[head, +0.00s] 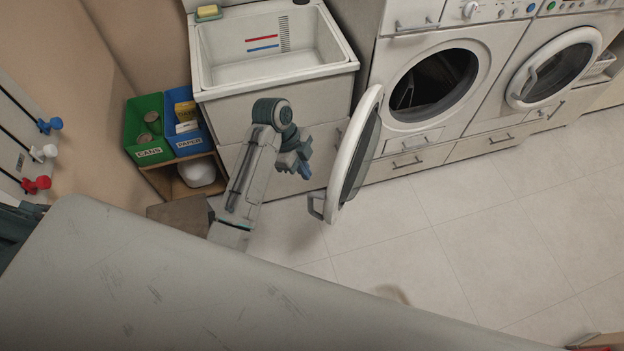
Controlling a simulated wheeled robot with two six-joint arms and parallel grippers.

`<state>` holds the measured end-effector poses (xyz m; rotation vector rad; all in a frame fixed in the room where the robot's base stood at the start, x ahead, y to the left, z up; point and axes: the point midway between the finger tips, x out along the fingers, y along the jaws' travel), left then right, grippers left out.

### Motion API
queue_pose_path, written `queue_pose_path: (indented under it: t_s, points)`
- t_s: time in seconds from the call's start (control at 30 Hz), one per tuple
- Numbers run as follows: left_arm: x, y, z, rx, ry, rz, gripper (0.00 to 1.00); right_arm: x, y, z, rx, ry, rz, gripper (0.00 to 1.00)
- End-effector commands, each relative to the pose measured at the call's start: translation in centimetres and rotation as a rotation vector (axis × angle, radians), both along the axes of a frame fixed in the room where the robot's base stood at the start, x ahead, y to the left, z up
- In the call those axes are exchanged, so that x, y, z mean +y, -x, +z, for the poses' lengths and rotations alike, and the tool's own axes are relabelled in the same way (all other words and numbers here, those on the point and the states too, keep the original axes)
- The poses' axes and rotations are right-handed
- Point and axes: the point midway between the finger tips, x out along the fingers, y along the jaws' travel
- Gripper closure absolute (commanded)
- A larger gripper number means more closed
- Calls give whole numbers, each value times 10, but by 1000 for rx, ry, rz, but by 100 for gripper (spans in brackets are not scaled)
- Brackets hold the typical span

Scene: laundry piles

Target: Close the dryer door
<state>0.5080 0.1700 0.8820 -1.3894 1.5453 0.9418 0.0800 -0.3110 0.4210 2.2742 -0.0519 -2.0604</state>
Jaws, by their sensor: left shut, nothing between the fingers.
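The open dryer door (357,157) is a round white ring with dark glass, swung out to the left of its machine and seen nearly edge-on. Its handle (316,207) sticks out at the lower left of the ring. The machine (404,133) it belongs to shows an open dark drum opening (432,85). My left gripper (304,172) is shut and empty, just left of the door and a little above the handle in the picture. A small gap seems to lie between them; I cannot tell the depth. My right gripper is not in view.
A second machine with a closed round door (555,69) stands to the right. A sink cabinet (276,92) is behind my left arm. Green (149,120) and blue (184,140) bins stand on a wooden shelf at left. The tiled floor (470,220) in front is clear.

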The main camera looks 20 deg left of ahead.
Motion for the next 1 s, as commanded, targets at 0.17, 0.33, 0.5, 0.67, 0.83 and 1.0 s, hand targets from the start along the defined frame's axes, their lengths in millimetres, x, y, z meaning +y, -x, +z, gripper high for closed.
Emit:
queue_pose_path:
  t_s: [0.17,0.33,0.5,0.67,0.83,1.0]
  points:
    - [-12,3,-25,6,2,0,100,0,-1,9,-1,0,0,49]
    - [-23,3,-54,4,3,1,100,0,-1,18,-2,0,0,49]
    - [-31,4,-76,1,1,2,100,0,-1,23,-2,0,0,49]
    - [-35,4,-86,-1,1,2,100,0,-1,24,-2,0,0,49]
    - [-35,4,-88,-1,0,2,100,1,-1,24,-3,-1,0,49]
    - [-35,4,-88,-1,0,2,100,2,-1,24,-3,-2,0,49]
